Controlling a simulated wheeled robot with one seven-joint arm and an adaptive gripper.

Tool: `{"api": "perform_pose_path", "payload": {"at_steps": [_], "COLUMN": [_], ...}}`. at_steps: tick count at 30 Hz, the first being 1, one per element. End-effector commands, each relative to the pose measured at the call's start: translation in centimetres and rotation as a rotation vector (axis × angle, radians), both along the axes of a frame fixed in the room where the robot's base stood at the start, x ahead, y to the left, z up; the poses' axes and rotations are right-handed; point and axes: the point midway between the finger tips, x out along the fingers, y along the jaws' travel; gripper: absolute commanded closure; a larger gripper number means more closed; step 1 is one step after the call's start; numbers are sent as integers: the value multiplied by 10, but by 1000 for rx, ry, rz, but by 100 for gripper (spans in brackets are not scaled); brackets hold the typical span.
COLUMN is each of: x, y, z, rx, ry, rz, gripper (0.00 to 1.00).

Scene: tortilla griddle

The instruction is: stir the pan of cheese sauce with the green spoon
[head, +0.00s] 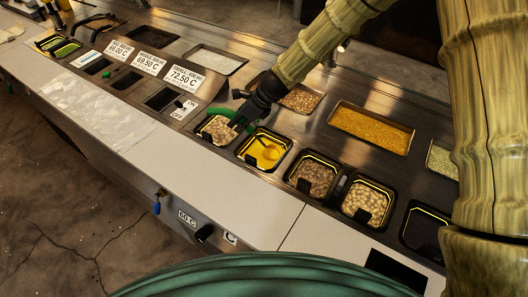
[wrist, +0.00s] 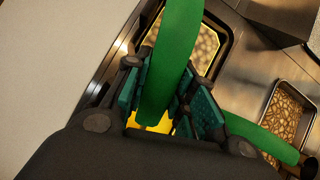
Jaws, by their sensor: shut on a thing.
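The pan of cheese sauce (head: 288,147) is in the middle of the counter's front row in the head view, filled with yellow sauce (head: 257,154). My gripper (head: 238,121) is above the left edge of this pan, beside a pan of beans. In the wrist view my gripper (wrist: 165,95) is shut on the green spoon (wrist: 178,50), whose handle passes between the finger pads. A patch of yellow sauce (wrist: 152,122) shows below the fingers. The spoon's lower end is hidden there by my gripper. A second green handle (wrist: 258,135) lies to the right in the wrist view.
Bean pans (head: 311,176) and (head: 367,201) stand right of the sauce, another bean pan (head: 214,131) left of it. A tray of shredded yellow food (head: 371,130) is behind. The front ledge (head: 235,200) is clear.

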Motion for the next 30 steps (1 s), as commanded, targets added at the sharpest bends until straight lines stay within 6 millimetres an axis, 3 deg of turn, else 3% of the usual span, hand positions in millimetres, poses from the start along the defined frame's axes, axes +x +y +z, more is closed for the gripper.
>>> {"api": "perform_pose_path", "payload": {"at_steps": [30], "x": [-7], "y": [3], "z": [-1], "rx": [53], "ry": [-15], "rz": [0], "gripper": [97]}}
